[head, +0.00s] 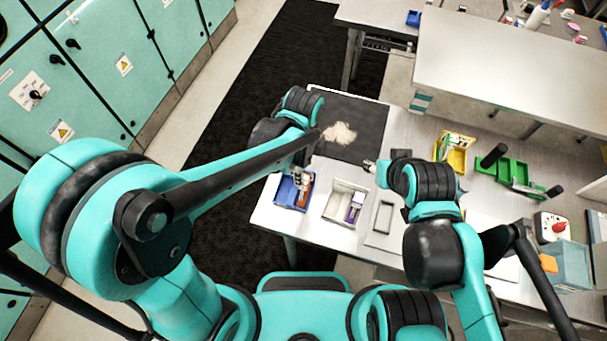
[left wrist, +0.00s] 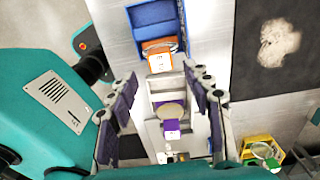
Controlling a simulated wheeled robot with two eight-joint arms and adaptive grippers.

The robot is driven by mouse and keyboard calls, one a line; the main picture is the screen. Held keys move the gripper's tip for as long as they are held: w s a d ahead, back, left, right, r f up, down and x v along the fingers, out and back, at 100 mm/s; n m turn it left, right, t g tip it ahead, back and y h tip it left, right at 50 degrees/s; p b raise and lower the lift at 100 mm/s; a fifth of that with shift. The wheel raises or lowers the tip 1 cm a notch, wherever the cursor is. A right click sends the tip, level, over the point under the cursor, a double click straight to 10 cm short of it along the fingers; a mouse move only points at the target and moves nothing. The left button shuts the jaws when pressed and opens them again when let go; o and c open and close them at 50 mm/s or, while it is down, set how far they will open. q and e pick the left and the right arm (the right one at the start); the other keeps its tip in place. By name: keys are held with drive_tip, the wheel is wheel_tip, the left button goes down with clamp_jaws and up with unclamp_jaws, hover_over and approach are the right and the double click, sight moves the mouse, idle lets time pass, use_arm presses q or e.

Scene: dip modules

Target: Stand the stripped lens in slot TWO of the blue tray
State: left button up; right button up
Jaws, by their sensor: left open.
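The blue tray (head: 283,193) stands near the table's left front edge. In the left wrist view the blue tray (left wrist: 147,14) has dividers and holds a rounded piece with an orange tab (left wrist: 159,61). A grey disc (left wrist: 171,109) with a purple tab (left wrist: 172,130) is in the pale tray; I cannot tell for certain which piece is the stripped lens. My left gripper (head: 304,181) is open, its fingers (left wrist: 162,98) spread on either side of the disc in that view, with no visible contact. My right gripper (head: 369,165) is small and partly hidden; its jaws are unclear.
The pale tray (head: 333,206) stands right of the blue one. A dark mat (head: 360,115) with a beige patch lies behind. A grey frame (head: 382,217), yellow bin (head: 453,152) and green rack (head: 505,172) are further right. The left table edge is close.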

use_arm(q)
drive_tip(key=s+a+r+n+t, duration=0.2)
drive_tip(key=a+r+n, duration=0.3)
drive_tip(key=a+n, duration=0.4)
drive_tip(key=s+a+r+n+t, duration=0.3)
drive_tip(key=a+r+n+t, duration=0.2)
drive_tip(key=a+n, duration=0.4)
drive_tip(key=r+n, duration=0.1)
drive_tip(key=n, duration=0.2)
drive_tip(key=shift+r+p, duration=0.15)
drive_tip(key=shift+p, duration=0.15)
drive_tip(key=shift+s+d, duration=0.1)
drive_tip(key=shift+s, duration=0.05)
